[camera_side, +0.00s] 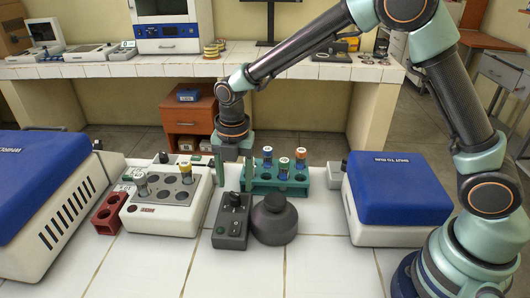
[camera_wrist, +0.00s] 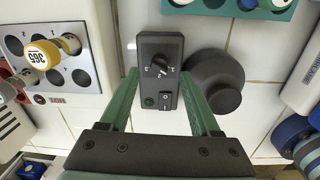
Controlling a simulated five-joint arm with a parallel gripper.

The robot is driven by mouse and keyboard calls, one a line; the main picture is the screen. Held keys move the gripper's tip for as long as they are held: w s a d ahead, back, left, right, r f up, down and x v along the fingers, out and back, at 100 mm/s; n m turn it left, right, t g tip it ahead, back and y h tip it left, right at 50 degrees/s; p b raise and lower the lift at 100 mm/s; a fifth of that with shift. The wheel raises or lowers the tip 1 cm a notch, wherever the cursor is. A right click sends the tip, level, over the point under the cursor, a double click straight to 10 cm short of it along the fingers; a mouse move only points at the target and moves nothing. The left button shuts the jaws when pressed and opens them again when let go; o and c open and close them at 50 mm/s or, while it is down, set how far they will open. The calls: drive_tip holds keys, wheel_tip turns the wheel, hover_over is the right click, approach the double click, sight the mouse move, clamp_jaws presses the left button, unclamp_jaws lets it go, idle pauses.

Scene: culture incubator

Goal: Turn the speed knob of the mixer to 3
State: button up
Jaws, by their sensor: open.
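The mixer (camera_side: 233,222) is a dark grey control box with a round dark cup-topped body beside it on the tiled bench. In the wrist view its box (camera_wrist: 160,45) lies in the middle, with the round body to its right. The black speed knob (camera_wrist: 158,66) is on the box's upper half, with a pale pointer mark; the small scale figures are too small to read. A green round button and a rocker switch sit lower on the box. My gripper (camera_side: 233,178) is open above the box. In the wrist view its green fingers (camera_wrist: 160,74) stand either side of the knob, apart from it.
A white block (camera_side: 165,205) with wells and vials stands left of the mixer, beside a red rack (camera_side: 108,214). A green rack (camera_side: 277,184) with capped vials is behind. Blue-lidded machines stand at far left and right (camera_side: 398,190). Bare tiles lie in front.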

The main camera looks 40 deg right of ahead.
sight(235, 193)
drive_tip(key=shift+w+a+f, duration=0.1)
drive_tip(key=shift+f, duration=2.15)
clamp_jaws()
